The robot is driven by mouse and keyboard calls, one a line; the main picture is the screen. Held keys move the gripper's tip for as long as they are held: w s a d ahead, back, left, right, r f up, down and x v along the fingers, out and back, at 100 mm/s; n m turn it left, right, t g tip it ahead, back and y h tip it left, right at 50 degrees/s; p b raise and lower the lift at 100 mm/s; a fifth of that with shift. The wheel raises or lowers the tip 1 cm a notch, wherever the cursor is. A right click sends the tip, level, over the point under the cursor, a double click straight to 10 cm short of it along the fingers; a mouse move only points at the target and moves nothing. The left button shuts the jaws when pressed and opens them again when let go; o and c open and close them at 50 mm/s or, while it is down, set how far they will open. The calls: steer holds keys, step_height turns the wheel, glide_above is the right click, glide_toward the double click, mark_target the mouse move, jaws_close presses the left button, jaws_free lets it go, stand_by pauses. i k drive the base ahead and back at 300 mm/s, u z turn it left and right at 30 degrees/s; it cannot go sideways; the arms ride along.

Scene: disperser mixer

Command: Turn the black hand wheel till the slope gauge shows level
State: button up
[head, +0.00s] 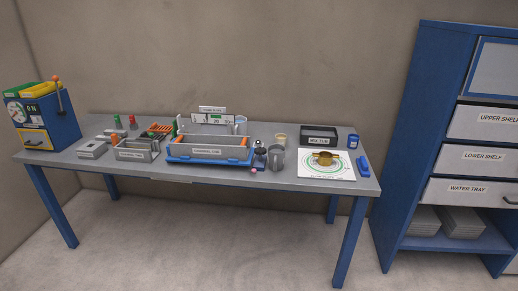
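A long trough (207,153) with orange ends stands in a blue tray on the middle of the table. Behind it is a white panel with green marks (215,119) under a small label; it may be the slope gauge, but its reading is too small to tell. A dark rounded object (260,158) stands at the trough's right end, with a small pink spot below it. It may be the black hand wheel, but I cannot tell for sure. My gripper is not in view.
A blue machine (53,127) with a lever stands at the table's left end. A grey jug (277,158), a black bin (319,135), a brass pot (325,158) on a white sheet and a blue jar (353,141) stand right. A blue shelf unit (411,130) is farther right. The front floor is clear.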

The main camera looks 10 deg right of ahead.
mark_target(260, 151)
steer(key=z, duration=1.25)
steer(key=k, duration=0.1)
steer(key=u, duration=2.75)
steer(key=i, duration=1.35)
steer(key=z, duration=0.75)
